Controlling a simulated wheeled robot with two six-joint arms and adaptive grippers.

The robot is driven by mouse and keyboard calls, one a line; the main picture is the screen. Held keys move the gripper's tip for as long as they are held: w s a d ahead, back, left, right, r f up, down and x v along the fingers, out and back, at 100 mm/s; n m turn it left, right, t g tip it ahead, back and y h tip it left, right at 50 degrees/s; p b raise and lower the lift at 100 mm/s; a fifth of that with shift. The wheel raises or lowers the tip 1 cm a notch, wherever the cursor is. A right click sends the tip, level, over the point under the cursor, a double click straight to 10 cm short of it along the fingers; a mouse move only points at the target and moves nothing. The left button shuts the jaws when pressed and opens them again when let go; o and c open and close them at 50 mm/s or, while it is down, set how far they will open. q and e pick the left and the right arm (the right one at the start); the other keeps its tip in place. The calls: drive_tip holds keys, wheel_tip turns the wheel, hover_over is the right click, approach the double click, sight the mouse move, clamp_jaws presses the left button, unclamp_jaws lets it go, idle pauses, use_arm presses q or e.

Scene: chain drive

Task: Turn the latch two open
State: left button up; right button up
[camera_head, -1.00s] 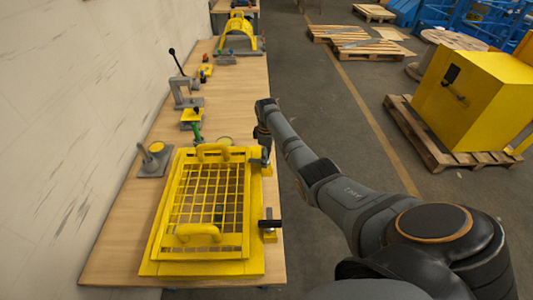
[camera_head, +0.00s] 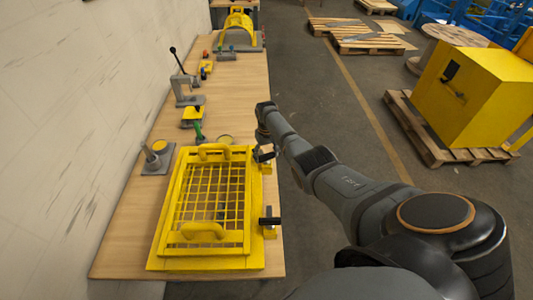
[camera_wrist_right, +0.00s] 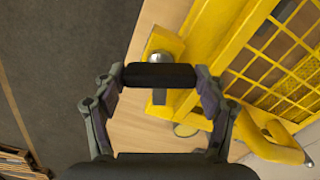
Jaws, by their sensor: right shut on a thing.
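A yellow mesh guard (camera_head: 156,232) with two loop handles lies on the workbench. Two latches with black handles sit along its right edge. The near latch (camera_head: 269,221) has its handle pointing across the guard's edge. The far latch (camera_head: 264,156) is by the guard's far right corner, at my right gripper (camera_head: 262,142). In the right wrist view, my right gripper (camera_wrist_right: 159,78) is shut on the black latch handle (camera_wrist_right: 158,75), one finger at each end. A silver bolt head (camera_wrist_right: 160,57) and yellow bracket (camera_wrist_right: 163,42) show behind it. My left gripper is out of view.
The wooden bench (camera_head: 122,258) runs along a wall (camera_head: 70,120). A grey stand with a post (camera_head: 152,160), a lever press (camera_head: 180,85) and a yellow arched part (camera_head: 240,22) stand farther along. A yellow box (camera_head: 475,90) on a pallet stands right, across open floor.

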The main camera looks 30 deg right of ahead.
sight(267, 154)
drive_tip(key=shift+m+p, duration=0.35)
drive_tip(key=shift+m, duration=1.85)
drive_tip(key=o, duration=1.2)
drive_tip(key=shift+c, duration=0.2)
wheel_tip(267, 154, up, 12)
